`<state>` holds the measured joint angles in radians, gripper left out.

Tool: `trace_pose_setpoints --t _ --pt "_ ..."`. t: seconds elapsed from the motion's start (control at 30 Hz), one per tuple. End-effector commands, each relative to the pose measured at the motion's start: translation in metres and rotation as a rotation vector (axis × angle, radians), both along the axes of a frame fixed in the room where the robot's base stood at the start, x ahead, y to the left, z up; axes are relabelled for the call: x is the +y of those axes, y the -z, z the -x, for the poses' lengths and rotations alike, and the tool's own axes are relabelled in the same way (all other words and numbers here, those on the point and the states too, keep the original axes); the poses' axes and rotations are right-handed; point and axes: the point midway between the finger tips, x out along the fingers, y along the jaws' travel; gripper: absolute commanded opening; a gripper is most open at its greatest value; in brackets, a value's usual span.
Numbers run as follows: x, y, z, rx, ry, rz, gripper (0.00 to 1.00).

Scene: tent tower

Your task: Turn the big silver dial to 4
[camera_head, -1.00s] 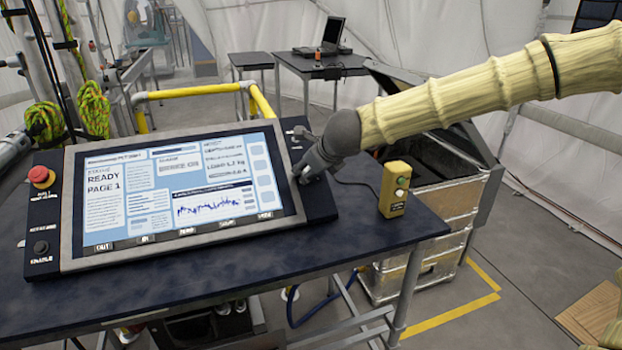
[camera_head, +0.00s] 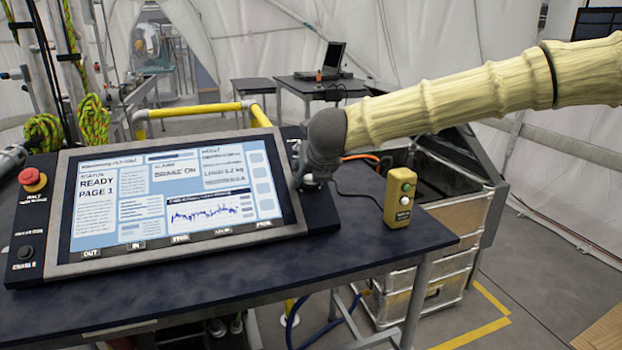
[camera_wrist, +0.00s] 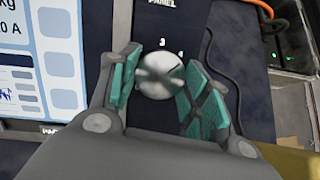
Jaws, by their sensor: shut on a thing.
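The big silver dial (camera_wrist: 160,76) is a round knob on the dark right-hand strip of the control panel (camera_head: 318,208). The figures 3 and 4 show just above it in the wrist view, with 4 to the upper right. My gripper (camera_wrist: 164,62) has its teal pads on either side of the dial and is shut on it. In the head view my gripper (camera_head: 306,178) covers the dial at the panel's right edge. I cannot tell which figure the dial points at.
The large screen (camera_head: 170,200) reads "READY PAGE 1" and "BRAKE ON". A red button (camera_head: 32,178) is at the panel's left. A yellow button box (camera_head: 399,198) stands on the dark table (camera_head: 330,245) to the right, near an open metal case (camera_head: 440,228).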

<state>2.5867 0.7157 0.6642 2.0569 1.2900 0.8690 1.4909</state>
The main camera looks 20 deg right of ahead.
Motion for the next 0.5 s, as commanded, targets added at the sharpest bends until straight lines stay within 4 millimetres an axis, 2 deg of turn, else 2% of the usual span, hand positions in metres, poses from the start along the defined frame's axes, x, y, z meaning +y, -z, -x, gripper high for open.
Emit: trace_pose_setpoints --t 0.47,0.5 --pt "0.0 0.0003 0.0001 0.002 0.014 -0.009 0.23" --pt "0.0001 0.0003 0.0001 0.002 0.014 -0.009 0.49"
